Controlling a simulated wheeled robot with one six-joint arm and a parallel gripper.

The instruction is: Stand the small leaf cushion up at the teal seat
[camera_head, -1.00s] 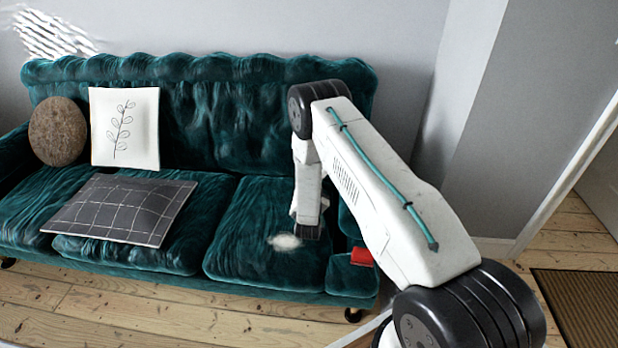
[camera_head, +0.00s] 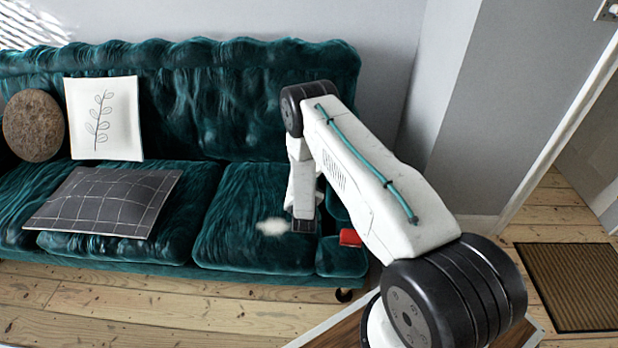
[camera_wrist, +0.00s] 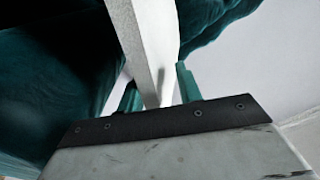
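In the wrist view, a white, fabric-like slab, which looks like the small leaf cushion (camera_wrist: 153,45) seen edge-on, runs up from between the two teal fingers of my gripper (camera_wrist: 158,92). The fingers sit close on both sides of it, and no leaf print shows. In the head view my arm reaches down over the right end of the teal seat (camera_head: 240,195); the fingers and the held piece cannot be made out there. A white cushion with a leaf drawing (camera_head: 122,120) leans upright against the sofa back at the left.
A round brown cushion (camera_head: 34,126) is beside the leaf-drawn one. A flat dark grid cushion (camera_head: 105,203) lies on the left seats. A pale blurry patch (camera_head: 272,227) shows on the right seat. A red piece (camera_head: 350,237) is at the sofa's right arm. A doormat (camera_head: 575,285) lies right.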

